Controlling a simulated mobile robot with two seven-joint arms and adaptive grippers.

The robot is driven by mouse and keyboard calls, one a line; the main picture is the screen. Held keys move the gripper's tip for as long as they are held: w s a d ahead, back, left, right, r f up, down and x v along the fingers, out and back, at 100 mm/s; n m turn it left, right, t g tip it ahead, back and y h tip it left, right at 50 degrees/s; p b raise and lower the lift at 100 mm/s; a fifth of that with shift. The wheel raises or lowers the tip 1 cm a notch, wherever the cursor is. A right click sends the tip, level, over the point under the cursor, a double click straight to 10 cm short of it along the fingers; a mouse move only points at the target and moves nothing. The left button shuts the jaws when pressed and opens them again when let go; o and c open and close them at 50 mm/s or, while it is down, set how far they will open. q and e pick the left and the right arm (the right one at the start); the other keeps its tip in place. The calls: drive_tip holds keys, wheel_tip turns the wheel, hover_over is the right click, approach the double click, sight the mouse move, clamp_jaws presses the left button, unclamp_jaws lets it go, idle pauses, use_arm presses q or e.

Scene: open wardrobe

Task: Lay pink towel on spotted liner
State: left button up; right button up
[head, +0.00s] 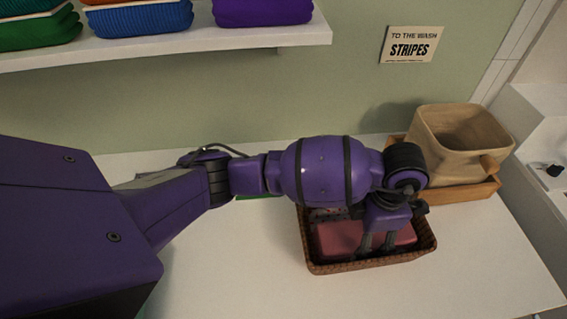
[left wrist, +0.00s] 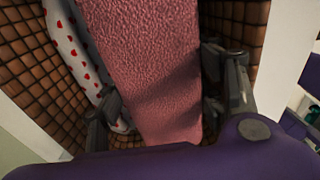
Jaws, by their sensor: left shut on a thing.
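The pink towel (head: 340,237) is folded and lies inside the woven basket (head: 372,265) in the head view. It also fills the middle of the left wrist view (left wrist: 145,60). The spotted liner (left wrist: 65,40), white with red dots, shows beside the towel in the left wrist view, against the woven wall. My left gripper (head: 377,245) reaches down into the basket. Its fingers (left wrist: 160,105) are on both sides of the towel and shut on it. How far the towel rests on the liner is hidden. My right gripper is in neither view.
A tan bin (head: 450,150) stands in a wooden tray (head: 465,192) behind and right of the basket. A shelf (head: 200,48) with folded clothes hangs above. A sign (head: 409,45) reading "TO THE WASH STRIPES" is on the wall. The white surface (head: 490,260) right of the basket is clear.

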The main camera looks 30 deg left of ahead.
use_arm(q)
drive_tip(key=shift+w+f, duration=0.1)
drive_tip(key=shift+f, duration=0.2)
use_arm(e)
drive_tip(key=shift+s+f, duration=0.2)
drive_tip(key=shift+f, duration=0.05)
use_arm(q)
drive_tip(key=o, duration=1.2)
drive_tip(key=shift+c, duration=0.6)
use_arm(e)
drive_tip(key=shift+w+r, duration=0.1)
use_arm(q)
drive_tip(key=shift+r+p, duration=2.15)
drive_tip(key=shift+r, duration=2.4)
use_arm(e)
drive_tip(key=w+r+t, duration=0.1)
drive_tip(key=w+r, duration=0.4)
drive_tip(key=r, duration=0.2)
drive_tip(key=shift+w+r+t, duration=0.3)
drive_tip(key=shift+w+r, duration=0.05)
use_arm(q)
drive_tip(key=shift+f, duration=0.1)
